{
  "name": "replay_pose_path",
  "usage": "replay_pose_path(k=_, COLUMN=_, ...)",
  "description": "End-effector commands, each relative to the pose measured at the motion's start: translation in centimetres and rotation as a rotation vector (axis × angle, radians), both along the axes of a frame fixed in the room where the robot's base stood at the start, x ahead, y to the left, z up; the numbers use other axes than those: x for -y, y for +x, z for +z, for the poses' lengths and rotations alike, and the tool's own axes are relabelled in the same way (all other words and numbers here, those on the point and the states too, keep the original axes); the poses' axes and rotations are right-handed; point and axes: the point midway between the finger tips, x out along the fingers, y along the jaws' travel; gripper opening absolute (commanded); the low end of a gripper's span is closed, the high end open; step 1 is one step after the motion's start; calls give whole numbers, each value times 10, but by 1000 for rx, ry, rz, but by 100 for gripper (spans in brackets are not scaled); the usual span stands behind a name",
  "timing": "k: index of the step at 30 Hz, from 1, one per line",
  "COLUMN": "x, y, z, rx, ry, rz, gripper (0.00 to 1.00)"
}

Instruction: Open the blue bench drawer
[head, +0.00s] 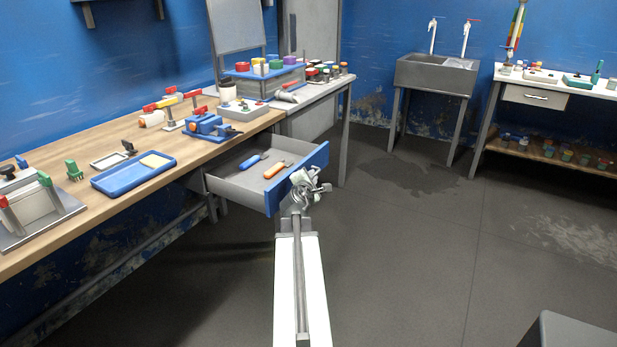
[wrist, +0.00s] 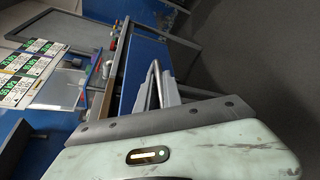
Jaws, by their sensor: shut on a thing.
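The blue bench drawer (head: 300,178) stands well out from under the wooden bench, and its grey inside shows. A blue-handled tool (head: 252,161) and an orange-handled tool (head: 275,170) lie in it. My gripper (head: 311,187) is at the outer face of the blue front, shut on the drawer handle. The handle itself is mostly hidden by the gripper in the head view. In the wrist view the blue front (wrist: 148,55) lies just beyond my gripper (wrist: 157,86).
The bench top (head: 217,150) holds a blue tray (head: 133,176), a blue vise (head: 208,126) and several small tools. A grey sink (head: 436,75) and a white table (head: 560,83) stand at the back right. The floor (head: 420,240) right of the drawer is clear.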

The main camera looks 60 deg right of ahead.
Motion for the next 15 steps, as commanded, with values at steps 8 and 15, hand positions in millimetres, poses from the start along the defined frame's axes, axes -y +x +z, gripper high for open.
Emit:
replay_pose_path(k=8, x=0, y=0, z=0, rx=0, ry=0, rz=1, gripper=0)
replay_pose_path(k=15, x=0, y=1, z=0, rx=0, ry=0, rz=1, gripper=20)
